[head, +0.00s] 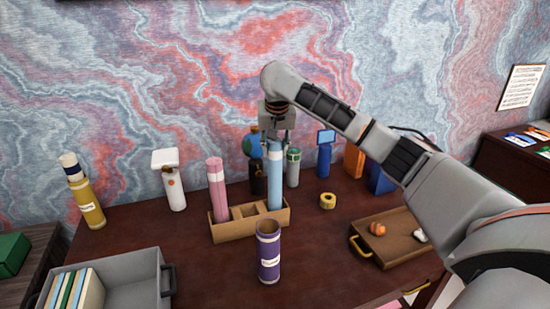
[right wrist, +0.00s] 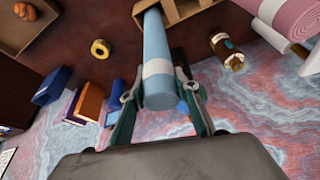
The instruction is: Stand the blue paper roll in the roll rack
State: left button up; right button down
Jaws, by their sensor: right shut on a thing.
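The light blue paper roll (head: 275,185) with a white band stands upright at the right end of the cardboard roll rack (head: 238,231). Its lower end is hidden behind the rack's front wall and looks to be inside the right compartment; I cannot tell if it touches the bottom. My right gripper (head: 277,138) is above it, shut on its top end. In the right wrist view the roll (right wrist: 158,62) lies between the two fingers (right wrist: 160,100). A pink roll (head: 217,190) stands in the rack's left compartment; the middle is empty. My left gripper is not in view.
A purple tube (head: 268,250) stands in front of the rack. Bottles (head: 292,167) stand close behind it. A yellow tape roll (head: 327,201) and a brown tray (head: 385,243) are to the right. A grey bin (head: 125,276) with books is at the front left.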

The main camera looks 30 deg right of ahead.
aim_at(275, 158)
jog(key=shift+f, duration=1.75)
jog(key=c, duration=1.5)
grip_release()
jog(key=shift+s+r, duration=0.1)
jog(key=shift+r, duration=0.45)
jog(key=v, duration=1.1)
jog(key=shift+s+r, duration=0.1)
